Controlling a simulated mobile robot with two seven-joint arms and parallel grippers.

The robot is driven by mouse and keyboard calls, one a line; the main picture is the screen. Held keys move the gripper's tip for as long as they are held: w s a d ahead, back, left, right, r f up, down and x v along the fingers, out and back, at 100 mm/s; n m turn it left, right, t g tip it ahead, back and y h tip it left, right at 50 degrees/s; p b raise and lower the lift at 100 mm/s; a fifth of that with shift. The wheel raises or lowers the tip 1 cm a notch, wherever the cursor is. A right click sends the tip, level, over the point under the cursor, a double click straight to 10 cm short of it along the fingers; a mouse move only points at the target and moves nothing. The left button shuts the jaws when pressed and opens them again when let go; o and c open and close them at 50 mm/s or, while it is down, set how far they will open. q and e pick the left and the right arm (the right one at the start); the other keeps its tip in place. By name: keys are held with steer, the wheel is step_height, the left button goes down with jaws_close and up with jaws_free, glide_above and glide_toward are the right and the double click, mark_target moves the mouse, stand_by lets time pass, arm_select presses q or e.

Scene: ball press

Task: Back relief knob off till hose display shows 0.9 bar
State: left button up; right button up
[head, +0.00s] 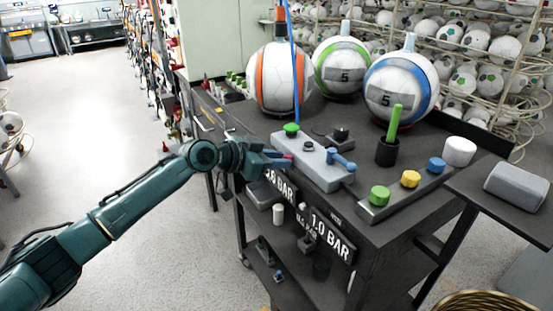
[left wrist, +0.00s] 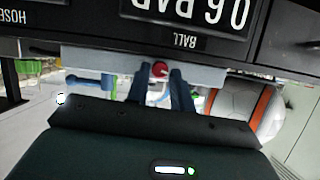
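The relief knob is a small red knob (left wrist: 160,69) on the side of a grey press box (head: 310,163). My left gripper (head: 278,158) is at the box's left end. In the left wrist view, which is upside down, its two blue fingers (left wrist: 161,77) stand apart, one on each side of the red knob; firm contact does not show. The hose display (head: 330,233) on the cart front reads 1.0 BAR. The ball display (left wrist: 190,13) beside it appears to read 0.6 BAR. My right gripper is out of view.
A blue lever (head: 340,159) and a green knob (head: 291,129) with a blue hose are on the box. Several balls (head: 401,87) stand behind. A panel with green, yellow and blue buttons (head: 410,179) lies right. Open floor (head: 120,110) is left.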

arm_select(q)
jaws_close()
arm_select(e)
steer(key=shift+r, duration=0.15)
arm_select(q)
steer(key=shift+f+b, duration=0.1)
steer(key=shift+b, duration=0.25)
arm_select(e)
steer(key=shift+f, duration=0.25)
arm_select(q)
steer(key=shift+w+a+f+n+g+h+b, duration=0.1)
steer(key=shift+n+g+h+b, duration=0.45)
steer(key=shift+n, duration=0.5)
steer(key=shift+w+a+r+n+g+h+b, duration=0.15)
steer(key=shift+n+g+h+b, duration=0.35)
steer(key=shift+n, duration=0.5)
steer(key=shift+w+f+n+g+h+b, duration=0.15)
steer(key=shift+n+g+h+b, duration=0.4)
steer(key=shift+n, duration=0.5)
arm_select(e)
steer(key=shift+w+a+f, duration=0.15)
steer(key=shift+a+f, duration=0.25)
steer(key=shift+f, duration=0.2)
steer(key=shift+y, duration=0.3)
arm_select(q)
steer(key=shift+o, duration=2.2)
jaws_free()
